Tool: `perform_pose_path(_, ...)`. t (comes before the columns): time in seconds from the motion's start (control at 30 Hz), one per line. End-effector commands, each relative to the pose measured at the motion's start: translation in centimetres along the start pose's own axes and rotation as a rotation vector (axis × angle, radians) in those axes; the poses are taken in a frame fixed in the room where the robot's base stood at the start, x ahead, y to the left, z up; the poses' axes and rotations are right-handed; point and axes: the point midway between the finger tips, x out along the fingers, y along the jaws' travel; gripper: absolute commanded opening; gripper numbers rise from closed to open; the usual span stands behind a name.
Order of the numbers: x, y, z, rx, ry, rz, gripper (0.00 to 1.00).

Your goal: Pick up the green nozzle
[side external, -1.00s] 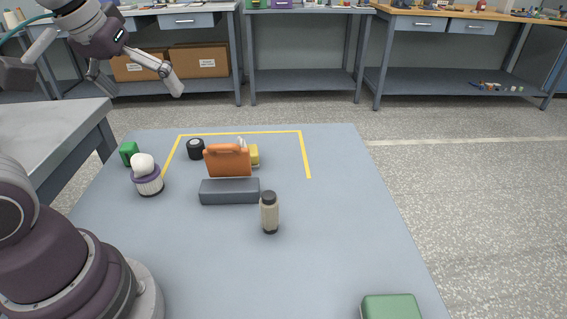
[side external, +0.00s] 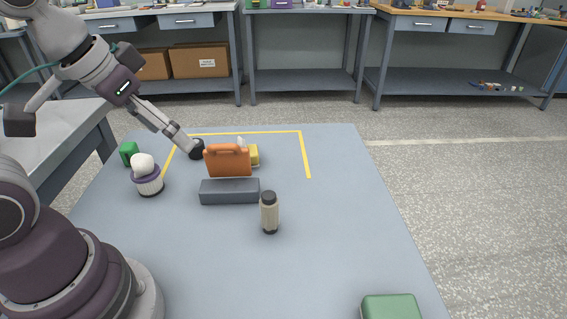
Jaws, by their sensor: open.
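No thing in the side external view is clearly a green nozzle. A small green piece (side external: 129,153) stands at the back left of the table; its shape is too small to tell. A larger green block (side external: 391,307) is at the front edge, partly cut off by the frame. My gripper (side external: 187,147) reaches down from the upper left, its open fingers seen nearly edge-on. Its tips overlap the left of a black round thing (side external: 198,150) in the picture; I cannot tell whether they touch. Anything behind the orange case (side external: 228,161) is partly hidden.
A white-topped, purple-rimmed thing (side external: 146,177) stands left of the case. A yellow piece (side external: 254,155) and a white tip (side external: 242,142) show behind the case. A grey box (side external: 230,191) and a beige bottle (side external: 269,213) are in front. The table's right side is largely clear.

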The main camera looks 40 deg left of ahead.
Motion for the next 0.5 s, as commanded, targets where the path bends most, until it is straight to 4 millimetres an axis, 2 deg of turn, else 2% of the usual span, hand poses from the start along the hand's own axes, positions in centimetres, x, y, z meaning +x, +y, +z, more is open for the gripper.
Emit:
perform_pose_path(0.07, 0.9, -2.2, -2.0, -0.109, -0.018, -0.025, 0.7)
perform_pose_path(0.17, 2.9, -7.5, -4.7, -0.289, -0.024, -0.082, 0.7)
perform_pose_path(0.23, 4.5, -12.3, -5.3, -0.411, -0.028, -0.136, 0.7)
perform_pose_path(0.33, 6.8, -19.5, -4.1, -0.565, -0.04, -0.224, 0.7)
perform_pose_path(0.4, 8.0, -23.8, -2.2, -0.646, -0.051, -0.28, 0.7)
perform_pose_path(0.5, 9.3, -28.1, 0.7, -0.722, -0.069, -0.34, 0.7)
